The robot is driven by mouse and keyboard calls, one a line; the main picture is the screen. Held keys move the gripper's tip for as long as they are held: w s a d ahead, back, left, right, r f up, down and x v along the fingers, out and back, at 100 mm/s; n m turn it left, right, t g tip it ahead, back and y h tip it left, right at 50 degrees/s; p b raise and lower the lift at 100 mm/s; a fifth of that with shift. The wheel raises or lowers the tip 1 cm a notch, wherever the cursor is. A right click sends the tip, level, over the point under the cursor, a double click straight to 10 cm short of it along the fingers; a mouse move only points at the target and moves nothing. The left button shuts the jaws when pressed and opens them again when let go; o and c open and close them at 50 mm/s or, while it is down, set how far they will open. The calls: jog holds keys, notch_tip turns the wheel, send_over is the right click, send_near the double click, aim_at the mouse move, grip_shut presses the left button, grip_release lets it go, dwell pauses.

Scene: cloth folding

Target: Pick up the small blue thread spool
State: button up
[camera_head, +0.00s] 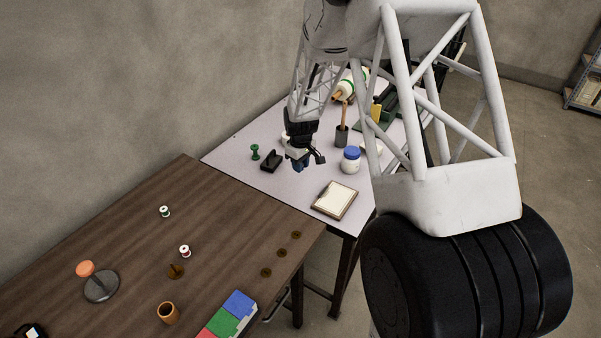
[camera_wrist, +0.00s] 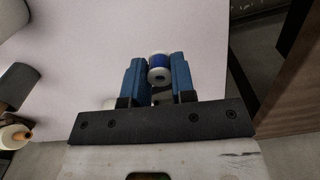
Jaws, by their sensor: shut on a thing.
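The small blue thread spool (camera_wrist: 159,68) has a blue middle and white ends. In the wrist view it sits between the two blue fingers of my gripper (camera_wrist: 159,76), which are shut on it. In the head view my gripper (camera_head: 301,163) is over the pale table, and the spool cannot be made out there. I cannot tell how far the spool is from the tabletop.
The pale table (camera_head: 290,188) bears a green spool-like piece (camera_head: 255,152), a black block (camera_head: 271,161), a blue-lidded jar (camera_head: 351,160), a clipboard (camera_head: 335,200) and a dark cup (camera_head: 341,135).

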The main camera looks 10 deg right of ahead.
jog(key=shift+r, duration=0.95)
